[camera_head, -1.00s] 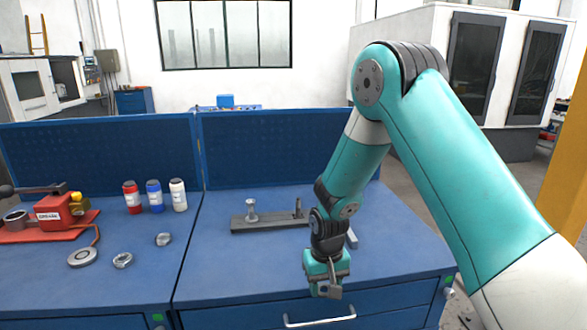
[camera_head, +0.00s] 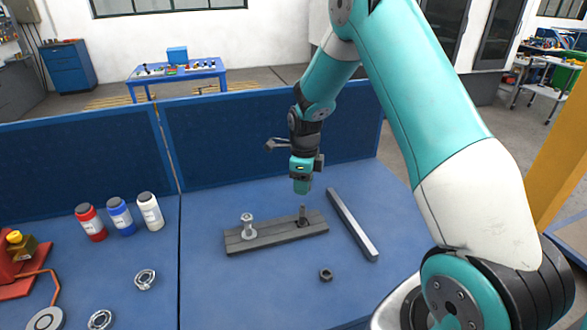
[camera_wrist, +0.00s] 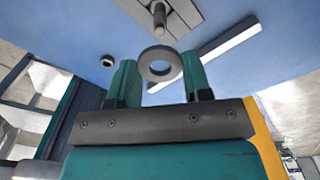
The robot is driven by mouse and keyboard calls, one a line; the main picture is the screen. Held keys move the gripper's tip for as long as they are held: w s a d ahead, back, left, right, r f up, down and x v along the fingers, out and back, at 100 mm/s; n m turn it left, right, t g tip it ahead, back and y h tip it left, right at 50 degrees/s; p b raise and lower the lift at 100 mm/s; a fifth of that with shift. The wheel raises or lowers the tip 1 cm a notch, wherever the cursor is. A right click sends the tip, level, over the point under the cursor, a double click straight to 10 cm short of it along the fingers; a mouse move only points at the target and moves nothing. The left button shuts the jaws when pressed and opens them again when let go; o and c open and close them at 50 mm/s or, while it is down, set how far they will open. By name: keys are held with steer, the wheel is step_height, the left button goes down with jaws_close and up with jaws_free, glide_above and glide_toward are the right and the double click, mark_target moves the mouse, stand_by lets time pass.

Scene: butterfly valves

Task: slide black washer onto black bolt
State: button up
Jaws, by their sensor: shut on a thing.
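A dark upright bolt (camera_head: 303,214) stands at the right part of a grey base block (camera_head: 262,239); it also shows at the top of the wrist view (camera_wrist: 159,15). My gripper (camera_head: 302,187) points down above this bolt, apart from it. In the wrist view, my gripper (camera_wrist: 160,82) is shut on the washer (camera_wrist: 143,62), a grey ring between the green fingertips. The washer's hole is seen open, with the bolt just beyond the ring in that view. In the head view the washer cannot be made out.
A silver bolt (camera_head: 248,229) stands at the block's left part. A dark nut (camera_head: 326,274) lies in front, and a long grey bar (camera_head: 352,226) lies to the right. Bottles (camera_head: 121,216) and metal rings (camera_head: 145,279) are on the left. A blue panel (camera_head: 240,140) stands behind.

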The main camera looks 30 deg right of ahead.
mark_target(303, 204)
steer(key=shift+f+b, duration=1.9)
steer(key=shift+f, duration=0.8)
steer(key=shift+f+b, duration=0.45)
steer(key=shift+f, duration=0.35)
stand_by(0.4)
steer(key=o, duration=1)
